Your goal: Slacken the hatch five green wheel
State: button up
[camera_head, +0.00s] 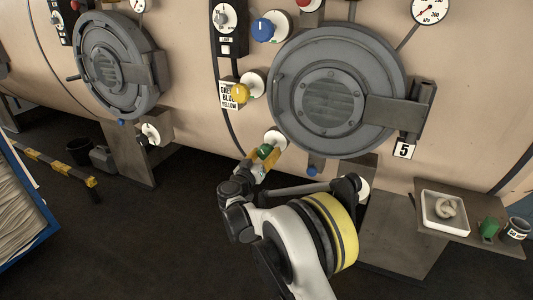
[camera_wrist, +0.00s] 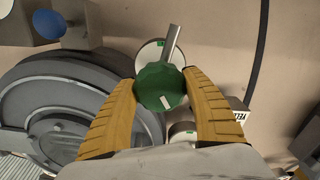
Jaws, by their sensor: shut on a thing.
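The green wheel (camera_head: 265,151) sits on a round white flange low and to the left of the hatch marked 5 (camera_head: 321,100). In the wrist view the green wheel (camera_wrist: 161,87) is a many-sided knob with a pale mark on its face, in front of a white disc with a grey bar. My gripper (camera_head: 262,160) reaches it from below in the head view. In the wrist view its orange fingers (camera_wrist: 163,98) are closed in on both sides of the wheel. The contact on each side is partly hidden by the fingers.
A yellow knob (camera_head: 240,93) and a blue knob (camera_head: 263,29) are above the green wheel. The number 5 plate (camera_head: 403,150) hangs right of the hatch. A shelf (camera_head: 467,234) with a white tray (camera_head: 444,211) and cups stands at right. Another hatch (camera_head: 118,65) is at left.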

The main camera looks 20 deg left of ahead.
jog(key=m, duration=0.6)
dwell(0.7)
jog(key=o, duration=1.2)
jog(key=s, duration=0.8)
jog(key=s+a, duration=0.1)
jog(key=s, duration=0.3)
